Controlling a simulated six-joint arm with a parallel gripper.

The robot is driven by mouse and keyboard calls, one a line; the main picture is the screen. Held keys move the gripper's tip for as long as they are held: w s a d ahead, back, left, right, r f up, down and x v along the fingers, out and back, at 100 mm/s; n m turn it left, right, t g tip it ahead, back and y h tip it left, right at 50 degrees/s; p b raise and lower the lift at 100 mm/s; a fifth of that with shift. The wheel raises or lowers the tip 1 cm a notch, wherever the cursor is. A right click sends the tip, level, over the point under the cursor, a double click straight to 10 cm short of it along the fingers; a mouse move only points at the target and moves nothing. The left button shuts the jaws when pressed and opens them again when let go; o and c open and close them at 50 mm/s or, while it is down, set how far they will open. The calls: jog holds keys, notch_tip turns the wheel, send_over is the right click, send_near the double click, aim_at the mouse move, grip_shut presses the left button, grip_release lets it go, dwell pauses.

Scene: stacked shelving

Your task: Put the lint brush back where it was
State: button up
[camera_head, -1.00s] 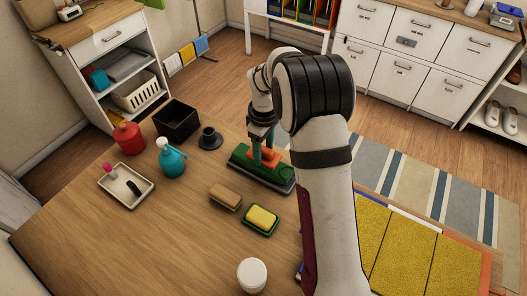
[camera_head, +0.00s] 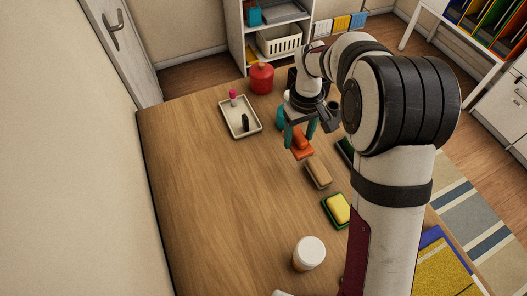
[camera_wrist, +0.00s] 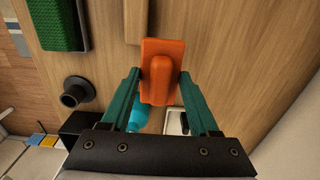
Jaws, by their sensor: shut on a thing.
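The orange lint brush (camera_head: 302,147) is held in my gripper (camera_head: 300,135), between its two green fingers. In the wrist view the brush (camera_wrist: 161,73) shows as an orange plate with a raised handle, with a fingertip on each side. It hangs over the wooden table near a brown block (camera_head: 318,173); the height of its gap above the table is hard to tell. A dark green textured pad (camera_wrist: 60,24) lies to the left in the wrist view. In the head view my arm covers most of this pad (camera_head: 345,150).
A shallow cream tray (camera_head: 227,128) holds small items left of my gripper. A red canister (camera_head: 262,78), a teal bottle (camera_head: 281,119) and a dark round holder (camera_wrist: 74,92) stand nearby. A yellow sponge (camera_head: 339,208) and white-lidded jar (camera_head: 309,252) are nearer. The table's left side is clear.

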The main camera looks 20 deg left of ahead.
jog(key=a+f, duration=0.1)
jog(key=a, duration=0.2)
jog(key=a+f, duration=0.2)
jog(key=a, duration=0.1)
jog(key=a+f, duration=0.2)
jog(key=shift+s+a+f, duration=0.2)
jog(key=shift+s+a, duration=0.1)
jog(key=shift+a, duration=0.1)
jog(key=shift+a+f, duration=0.15)
jog(key=shift+f, duration=0.95)
jog(key=shift+a+f, duration=0.1)
jog(key=shift+f, duration=0.95)
jog(key=shift+f, duration=0.1)
jog(key=o, duration=1.4)
jog(key=shift+o, duration=0.2)
